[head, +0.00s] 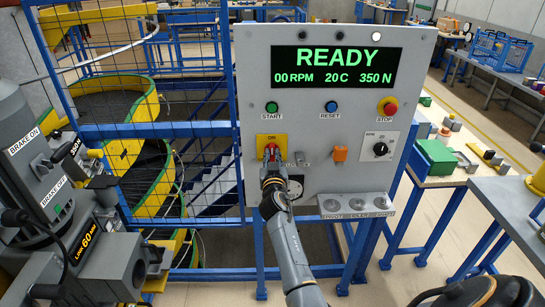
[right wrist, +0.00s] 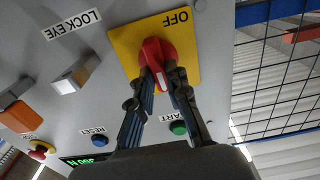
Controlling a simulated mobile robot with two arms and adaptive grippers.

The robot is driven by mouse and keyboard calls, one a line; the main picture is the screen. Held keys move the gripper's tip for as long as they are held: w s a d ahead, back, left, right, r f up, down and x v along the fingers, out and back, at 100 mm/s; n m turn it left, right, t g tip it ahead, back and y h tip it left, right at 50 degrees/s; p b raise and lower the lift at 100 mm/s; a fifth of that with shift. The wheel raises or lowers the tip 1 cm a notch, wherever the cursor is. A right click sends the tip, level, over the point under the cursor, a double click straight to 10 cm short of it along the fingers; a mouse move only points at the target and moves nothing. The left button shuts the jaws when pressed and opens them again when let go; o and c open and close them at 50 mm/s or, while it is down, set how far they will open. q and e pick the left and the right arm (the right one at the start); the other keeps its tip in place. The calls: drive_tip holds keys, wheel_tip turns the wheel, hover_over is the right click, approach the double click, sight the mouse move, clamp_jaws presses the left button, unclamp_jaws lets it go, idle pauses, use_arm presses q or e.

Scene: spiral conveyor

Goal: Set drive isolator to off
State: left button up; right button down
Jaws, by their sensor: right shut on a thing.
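The drive isolator is a red handle (right wrist: 155,52) on a yellow plate (right wrist: 122,45) on the grey control panel. In the head view the yellow plate (head: 283,141) has ON at its top. The right wrist view is turned over and shows OFF at the plate's far end. A white mark on the handle lies on the side away from OFF, toward my fingers. My right gripper (right wrist: 163,82) is shut on the red handle. It also shows in the head view (head: 271,166), reaching up from below. My left gripper is not in view.
The display (head: 350,67) reads READY, 00 RPM. Above the isolator are a green START button (head: 271,107), blue RESET button (head: 331,107) and red STOP button (head: 387,106). A grey lock eye (right wrist: 76,72) and orange switch (head: 340,153) are beside it. A blue mesh fence (head: 150,130) stands left.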

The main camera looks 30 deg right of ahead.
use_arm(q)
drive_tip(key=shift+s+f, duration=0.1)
use_arm(e)
drive_tip(key=n+b, duration=0.1)
drive_tip(key=n, duration=0.3)
drive_tip(key=shift+w+a, duration=0.1)
drive_tip(key=n+b, duration=0.1)
drive_tip(key=n, duration=0.4)
drive_tip(key=shift+n, duration=0.3)
drive_tip(key=n, duration=0.3)
drive_tip(key=shift+w+a+f+n, duration=0.1)
drive_tip(key=shift+n, duration=0.2)
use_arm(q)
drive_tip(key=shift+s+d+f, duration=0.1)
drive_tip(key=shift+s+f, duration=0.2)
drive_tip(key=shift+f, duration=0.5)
use_arm(e)
drive_tip(key=shift+n, duration=2.2)
drive_tip(key=c, duration=1.4)
unclamp_jaws()
drive_tip(key=shift+o, duration=0.5)
drive_tip(key=shift+w+f, duration=0.1)
drive_tip(key=shift+f, duration=0.1)
